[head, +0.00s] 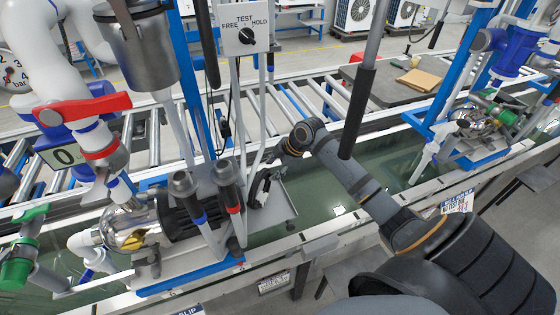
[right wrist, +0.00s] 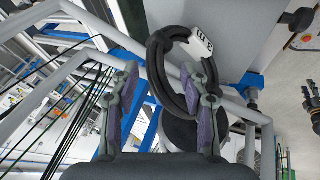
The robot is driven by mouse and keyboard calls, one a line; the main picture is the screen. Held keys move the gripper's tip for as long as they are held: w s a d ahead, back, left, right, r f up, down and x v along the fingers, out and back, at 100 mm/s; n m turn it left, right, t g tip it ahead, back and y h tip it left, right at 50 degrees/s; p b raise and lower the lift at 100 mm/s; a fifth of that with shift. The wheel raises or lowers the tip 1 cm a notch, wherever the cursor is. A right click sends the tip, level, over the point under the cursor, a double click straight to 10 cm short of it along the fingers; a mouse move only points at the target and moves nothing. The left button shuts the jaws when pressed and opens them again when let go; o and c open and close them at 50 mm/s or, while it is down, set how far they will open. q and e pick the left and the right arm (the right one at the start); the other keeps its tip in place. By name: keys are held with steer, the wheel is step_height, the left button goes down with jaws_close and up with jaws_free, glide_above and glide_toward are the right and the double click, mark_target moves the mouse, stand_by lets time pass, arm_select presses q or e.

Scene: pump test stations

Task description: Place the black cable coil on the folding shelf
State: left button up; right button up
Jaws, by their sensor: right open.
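The black cable coil is a dark ring with a white tag. In the right wrist view the coil (right wrist: 158,75) lies beyond and between my fingers, partly hidden by the right-hand finger. In the head view, a dark curved shape by my right gripper (head: 262,182) may be the coil, but I cannot separate it clearly from the fingers. My right gripper (right wrist: 162,78) is open, its fingers apart around one side of the ring; contact cannot be told. A grey flat plate (head: 279,208) under the gripper looks like the folding shelf. My left gripper is out of view.
Green water fills the trough (head: 320,190) below, and a roller conveyor (head: 290,100) runs behind.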

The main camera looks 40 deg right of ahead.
steer(key=v, duration=0.9)
steer(key=shift+f, duration=0.1)
